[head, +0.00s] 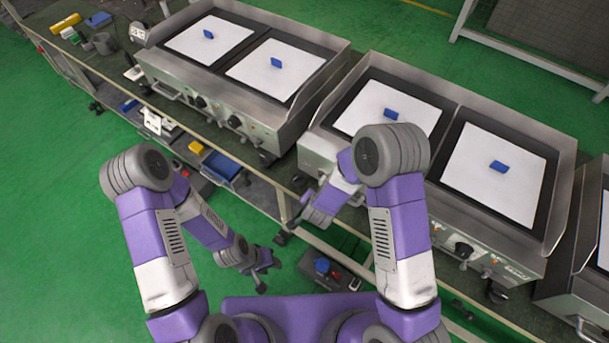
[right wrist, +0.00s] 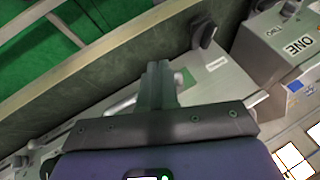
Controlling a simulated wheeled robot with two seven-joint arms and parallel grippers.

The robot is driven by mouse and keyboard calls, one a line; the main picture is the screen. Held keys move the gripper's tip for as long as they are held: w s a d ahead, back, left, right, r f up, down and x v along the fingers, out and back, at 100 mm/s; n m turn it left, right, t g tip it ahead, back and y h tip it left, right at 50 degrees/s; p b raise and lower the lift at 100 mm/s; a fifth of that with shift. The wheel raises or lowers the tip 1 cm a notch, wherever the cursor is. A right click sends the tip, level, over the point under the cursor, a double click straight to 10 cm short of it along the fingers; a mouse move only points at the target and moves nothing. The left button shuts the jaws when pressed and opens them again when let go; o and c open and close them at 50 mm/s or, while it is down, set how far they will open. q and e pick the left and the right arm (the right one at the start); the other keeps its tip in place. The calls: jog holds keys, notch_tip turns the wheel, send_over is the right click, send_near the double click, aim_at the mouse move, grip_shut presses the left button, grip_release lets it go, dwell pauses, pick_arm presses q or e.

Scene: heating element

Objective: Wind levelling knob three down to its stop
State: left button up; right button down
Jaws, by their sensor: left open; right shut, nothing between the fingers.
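No label reading three is legible, so I cannot tell which knob is levelling knob three. In the right wrist view a dark knob (right wrist: 204,33) stands beside the grey-green rail, above my right gripper's fingertips. My right gripper (right wrist: 158,72) is shut and empty, its fingers apart from that knob in the picture. In the head view the right hand is mostly hidden by its own arm, near the front of the right-hand griddle (head: 437,205). My left gripper (head: 266,272) is open and empty, low in front of the bench, away from the griddles.
Another griddle (head: 222,93) stands at the left. White plates with blue blocks lie on both. In the right wrist view, a grey block (right wrist: 262,60) labelled ONE is at the right. A dark box (head: 330,270) with a blue button lies below. Green floor is clear at the left.

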notch_tip(320, 180, up, 2)
jog(key=w+a+m, duration=0.1)
jog(key=w, duration=0.1)
jog(key=b, duration=0.2)
send_near(305, 178)
jog(key=shift+t+h, duration=0.3)
jog(key=shift+t, duration=0.1)
jog(key=f, duration=0.1)
jog(key=s+d+f, duration=0.1)
jog(key=f, duration=0.1)
jog(key=d+f, duration=0.1)
jog(key=shift+s+f, duration=0.15)
jog(key=shift+s, duration=0.05)
jog(key=w, duration=0.1)
jog(key=w+a, duration=0.1)
jog(key=w, duration=0.1)
jog(key=shift+a+f, duration=0.15)
jog(key=shift+f, duration=0.15)
pick_arm(q)
jog(key=shift+w+f, duration=0.15)
jog(key=shift+f, duration=0.9)
pick_arm(e)
jog(key=shift+w+a, duration=0.4)
jog(key=shift+w, duration=0.1)
pick_arm(q)
jog(key=shift+d, duration=0.1)
